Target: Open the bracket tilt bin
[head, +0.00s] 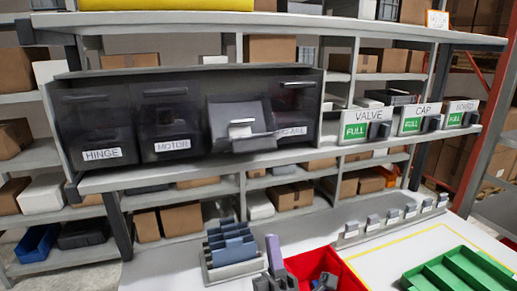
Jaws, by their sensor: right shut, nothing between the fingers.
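A row of dark tilt bins sits on the shelf at left. The third bin (237,112) is tilted out at its top, its front leaning toward me and a pale handle on it. Its label cannot be read, so I cannot confirm from its name that it is the bracket bin. The hinge bin (92,125) and motor bin (172,122) are upright and shut. The fourth bin (297,105) is upright, its label partly covered. My left gripper is not in view.
A slotted grey rack (234,270) stands left of my right gripper, and a red bin (340,265) right of it. A green tray (458,281) lies at right. Dispensers labelled VALVE (369,117) and CAP (422,110) line the shelf.

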